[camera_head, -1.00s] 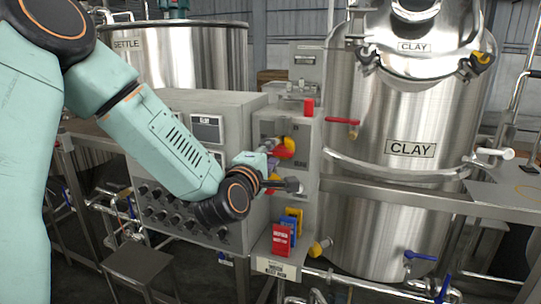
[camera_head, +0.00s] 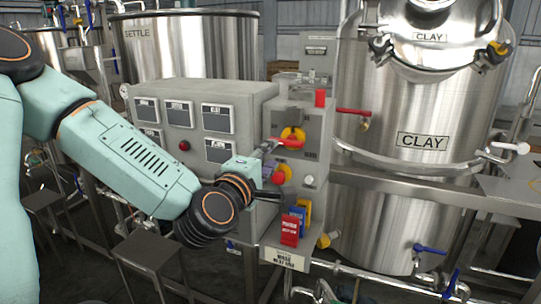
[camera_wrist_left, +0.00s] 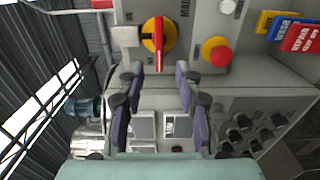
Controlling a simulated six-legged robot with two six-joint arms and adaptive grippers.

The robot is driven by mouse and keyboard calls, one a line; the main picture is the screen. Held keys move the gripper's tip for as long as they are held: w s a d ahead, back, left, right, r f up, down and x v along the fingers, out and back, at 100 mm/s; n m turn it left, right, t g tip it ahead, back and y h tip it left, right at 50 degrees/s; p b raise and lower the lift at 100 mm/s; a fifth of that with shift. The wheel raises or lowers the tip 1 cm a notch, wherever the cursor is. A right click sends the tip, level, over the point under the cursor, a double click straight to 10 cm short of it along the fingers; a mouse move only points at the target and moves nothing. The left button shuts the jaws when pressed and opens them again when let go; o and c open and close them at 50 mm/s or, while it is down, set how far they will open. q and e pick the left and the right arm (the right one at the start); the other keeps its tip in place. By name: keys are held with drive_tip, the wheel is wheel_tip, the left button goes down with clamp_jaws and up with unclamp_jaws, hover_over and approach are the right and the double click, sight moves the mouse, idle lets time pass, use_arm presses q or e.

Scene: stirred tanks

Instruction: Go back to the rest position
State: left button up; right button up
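My left arm comes in from the left in the head view, its teal links stretched across the grey control cabinet (camera_head: 200,95). My left gripper (camera_head: 268,170) is close in front of the narrow switch panel (camera_head: 312,150). In the left wrist view the purple-padded fingers of the left gripper (camera_wrist_left: 158,95) are spread apart with nothing between them. A red handle on a yellow disc (camera_head: 292,137) is beside the gripper; it also shows beyond the fingers in the left wrist view (camera_wrist_left: 157,34). My right gripper is not in view.
A red button on a yellow base (camera_wrist_left: 216,51) is on the panel, with coloured tags (camera_head: 291,228) below. A steel CLAY tank (camera_head: 425,110) stands right, a SETTLE tank (camera_head: 185,45) behind. A stool (camera_head: 150,250) stands low at left.

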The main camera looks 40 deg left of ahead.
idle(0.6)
use_arm(q)
drive_tip(key=s+d+f+m+g+h+b, duration=0.1)
drive_tip(key=s+d+f+m+g+h, duration=0.15)
drive_tip(key=d+f+m+g, duration=0.65)
drive_tip(key=s+f+m+h+b, duration=0.15)
drive_tip(key=s+f+m, duration=0.3)
drive_tip(key=f, duration=1.15)
drive_tip(key=s+d+f+m+g+b, duration=0.1)
drive_tip(key=s+f+m+g, duration=0.2)
drive_tip(key=s+f, duration=0.7)
drive_tip(key=s+d+f+m+g+b, duration=0.1)
drive_tip(key=s+f+m+g, duration=0.3)
drive_tip(key=s+f, duration=0.6)
drive_tip(key=s+d+g, duration=0.1)
drive_tip(key=s, duration=0.3)
drive_tip(key=shift+s+d+f+g, duration=0.15)
drive_tip(key=shift+s+d+g, duration=0.05)
drive_tip(key=shift+s+g, duration=0.1)
drive_tip(key=shift+s, duration=0.1)
